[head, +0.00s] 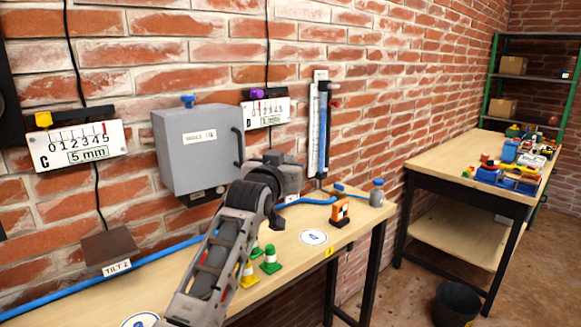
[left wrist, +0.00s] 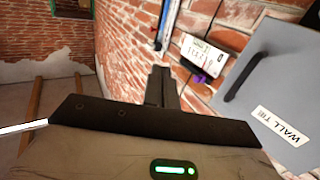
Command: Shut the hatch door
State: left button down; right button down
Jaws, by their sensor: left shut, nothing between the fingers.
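The hatch door (head: 190,150) is the grey front of a wall-mounted box, with a white label and a dark handle (head: 238,147) on its right side. I cannot tell whether it is fully shut or slightly ajar. My left gripper (head: 288,172) is right of the door, apart from the handle, shut and empty; my left arm hides part of the area below. In the left wrist view the shut fingers (left wrist: 160,87) point toward the brick wall, and the door (left wrist: 285,90) with its handle (left wrist: 242,78) is at the right. My right gripper is not in view.
Gauge cards (head: 78,146) hang on either side of the box. A blue hose (head: 50,296), small cones (head: 271,260) and an orange device (head: 340,212) are on the bench (head: 345,235) below. A second table (head: 450,160) stands at the right, with a bucket (head: 455,303) on the floor.

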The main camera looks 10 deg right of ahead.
pick_arm(q)
jog(key=s+a+f+n+g+y, duration=0.1)
jog(key=s+a+f, duration=0.35)
jog(key=f, duration=0.45)
jog(key=s+a+f+n+y, duration=0.1)
jog(key=s+a+f, duration=0.3)
jog(key=f, duration=0.5)
jog(key=s+a+f+n+g+y, duration=0.1)
jog(key=s+a+f+n, duration=0.15)
jog(key=a+f, duration=0.45)
jog(key=s+a+f+g, duration=0.1)
jog(key=s+f, duration=0.4)
jog(key=s, duration=0.5)
jog(key=s+a+f+m+g, duration=0.1)
jog(key=s+f, duration=0.4)
jog(key=s, duration=0.5)
jog(key=s+a+f+m+g+y, duration=0.1)
jog(key=s+f, duration=0.4)
jog(key=s, duration=0.5)
jog(key=a+g, duration=0.1)
jog(key=a, duration=0.1)
jog(key=shift+a+f, duration=0.3)
jog(key=shift+m, duration=0.25)
